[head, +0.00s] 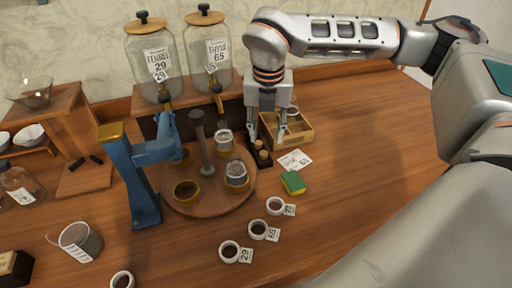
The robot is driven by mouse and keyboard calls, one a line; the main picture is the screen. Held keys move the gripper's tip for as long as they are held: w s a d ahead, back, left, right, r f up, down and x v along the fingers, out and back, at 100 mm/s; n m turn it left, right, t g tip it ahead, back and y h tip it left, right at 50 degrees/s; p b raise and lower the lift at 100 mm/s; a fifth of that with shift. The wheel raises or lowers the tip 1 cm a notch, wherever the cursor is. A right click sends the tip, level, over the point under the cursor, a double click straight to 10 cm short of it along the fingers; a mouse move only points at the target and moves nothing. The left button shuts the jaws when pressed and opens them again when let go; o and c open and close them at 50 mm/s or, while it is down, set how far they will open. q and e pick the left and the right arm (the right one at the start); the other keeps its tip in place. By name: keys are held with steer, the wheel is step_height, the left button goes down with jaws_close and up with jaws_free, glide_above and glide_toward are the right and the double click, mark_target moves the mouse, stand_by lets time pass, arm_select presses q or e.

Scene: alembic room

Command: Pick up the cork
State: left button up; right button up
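Two small tan corks, a nearer one (264,155) and a farther one (258,144), appear to sit in a narrow black holder (251,148) on the wooden table. They are small and partly crowded by the gripper. My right gripper (267,137) points down just above and behind them, its two fingers spread apart. One finger is near the holder's left side and the other is by the wooden box. I see nothing between the fingers, and I cannot tell whether either finger touches anything. My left gripper is out of view.
A divided wooden box (299,133) stands right of the holder. A round wooden tray (210,205) with jars and a blue press (134,180) are to the left. The table's right side is clear.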

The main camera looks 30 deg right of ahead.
mark_target(264, 153)
steer(key=shift+s+d+f, duration=0.1)
steer(key=shift+s+f, duration=0.05)
steer(key=shift+f, duration=0.8)
steer(key=shift+w+f, duration=0.2)
steer(key=shift+f, duration=0.65)
steer(key=shift+w+f, duration=0.2)
steer(key=shift+f, duration=0.7)
steer(key=shift+w+f, duration=0.2)
steer(key=shift+f, duration=0.65)
steer(key=c, duration=0.8)
